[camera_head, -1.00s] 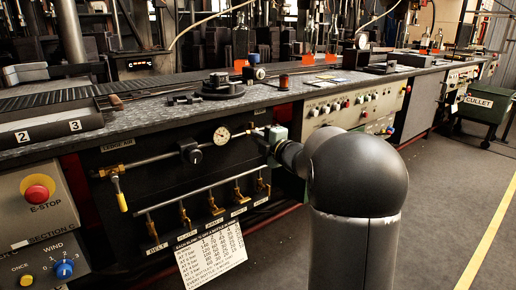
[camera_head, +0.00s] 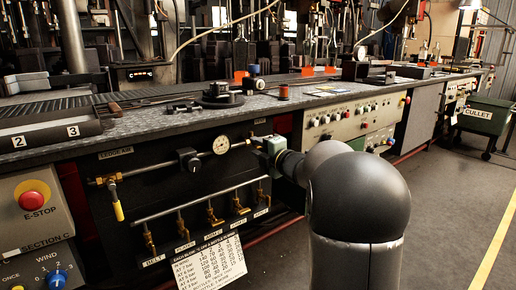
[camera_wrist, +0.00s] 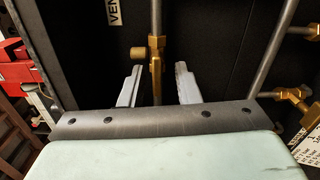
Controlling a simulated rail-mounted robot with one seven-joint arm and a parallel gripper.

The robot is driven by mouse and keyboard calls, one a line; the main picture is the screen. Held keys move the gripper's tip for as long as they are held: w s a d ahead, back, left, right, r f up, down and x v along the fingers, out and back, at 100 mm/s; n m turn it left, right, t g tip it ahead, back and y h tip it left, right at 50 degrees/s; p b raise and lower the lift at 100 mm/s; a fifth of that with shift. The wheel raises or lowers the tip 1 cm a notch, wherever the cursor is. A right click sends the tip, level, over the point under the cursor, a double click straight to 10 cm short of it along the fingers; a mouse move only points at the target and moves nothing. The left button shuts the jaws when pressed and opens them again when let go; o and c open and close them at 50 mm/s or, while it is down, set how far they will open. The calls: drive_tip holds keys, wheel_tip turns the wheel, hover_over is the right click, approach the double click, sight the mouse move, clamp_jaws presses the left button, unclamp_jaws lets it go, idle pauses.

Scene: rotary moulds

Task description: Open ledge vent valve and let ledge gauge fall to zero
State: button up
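The ledge gauge (camera_head: 221,145) is a round white dial on the pipe of the ledge air panel in the head view; its needle is too small to read. My gripper (camera_wrist: 157,86) is open, one light grey finger on each side of the valve's lower part, with gaps visible on both sides. In the head view my gripper (camera_head: 268,150) is at the pipe's right end and largely hides the valve.
A yellow-handled valve (camera_head: 117,203) hangs at the panel's left. Several brass valves line a lower pipe (camera_head: 200,203), above a paper chart (camera_head: 209,262). The bench edge overhangs the panel.

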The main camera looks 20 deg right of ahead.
drive_tip(key=shift+r, duration=0.1)
drive_tip(key=shift+s, duration=0.2)
drive_tip(key=p+v, duration=0.4)
drive_tip(key=v, duration=1.3)
drive_tip(key=a+r+m+g+h+p, duration=0.4)
drive_tip(key=r+m+h+p, duration=0.3)
drive_tip(key=r+m+p, duration=0.7)
drive_tip(key=s+a+r+m+g+y+p, duration=0.3)
drive_tip(key=s+a+m+g+p, duration=0.4)
drive_tip(key=s+a+g+p, duration=0.6)
drive_tip(key=s+a+r+p, duration=0.1)
drive_tip(key=s+a+p, duration=0.5)
drive_tip(key=s+p, duration=0.3)
drive_tip(key=shift+s+r+p, duration=0.15)
drive_tip(key=shift+s+p, duration=0.1)
drive_tip(key=shift+p, duration=0.05)
